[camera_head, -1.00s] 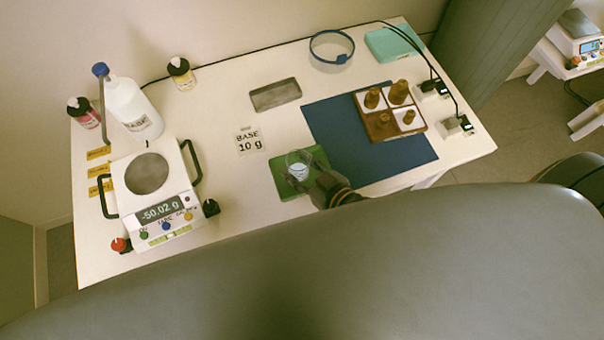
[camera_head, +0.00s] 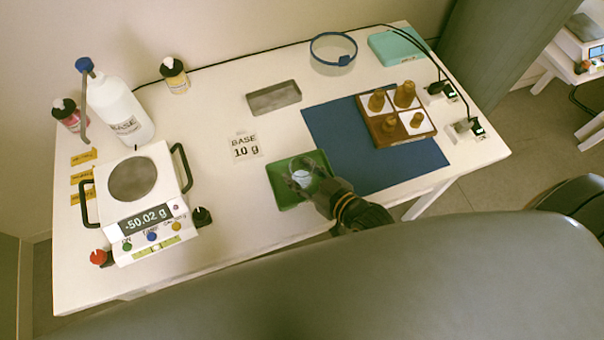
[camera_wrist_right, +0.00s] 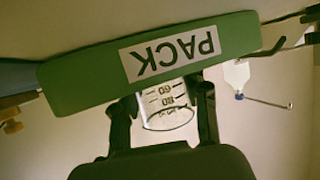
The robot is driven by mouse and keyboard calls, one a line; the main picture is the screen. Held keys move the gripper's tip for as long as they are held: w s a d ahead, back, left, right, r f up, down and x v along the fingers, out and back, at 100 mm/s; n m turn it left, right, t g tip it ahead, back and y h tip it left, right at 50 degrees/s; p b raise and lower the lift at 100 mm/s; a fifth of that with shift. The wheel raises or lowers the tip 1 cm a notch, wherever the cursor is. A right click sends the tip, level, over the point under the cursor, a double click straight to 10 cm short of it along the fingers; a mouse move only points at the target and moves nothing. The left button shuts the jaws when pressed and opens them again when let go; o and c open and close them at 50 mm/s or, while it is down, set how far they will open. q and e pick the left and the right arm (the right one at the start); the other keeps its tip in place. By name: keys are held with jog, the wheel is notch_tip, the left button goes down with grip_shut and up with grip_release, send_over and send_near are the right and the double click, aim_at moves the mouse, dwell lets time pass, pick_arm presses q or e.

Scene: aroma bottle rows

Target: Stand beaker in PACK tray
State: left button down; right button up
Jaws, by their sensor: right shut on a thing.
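The clear glass beaker (camera_head: 301,176) is at the green PACK tray (camera_head: 283,192), over its floor in the head view. My right gripper (camera_head: 308,183) is shut on the beaker from the tray's front right side. In the right wrist view the two fingers (camera_wrist_right: 162,108) sit on either side of the beaker (camera_wrist_right: 168,107), whose graduation marks show. The tray's front wall with the PACK label (camera_wrist_right: 75,82) hides part of the beaker there. I cannot tell whether the beaker's base touches the tray floor. My left gripper is not in view.
A balance (camera_head: 134,180) reading -50.02 g stands at left, with a large white bottle (camera_head: 122,112) behind it.

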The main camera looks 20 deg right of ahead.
jog(key=o, duration=1.1)
jog(key=shift+f, duration=0.1)
jog(key=shift+o, duration=0.2)
jog(key=v, duration=1.2)
jog(key=shift+r, duration=0.2)
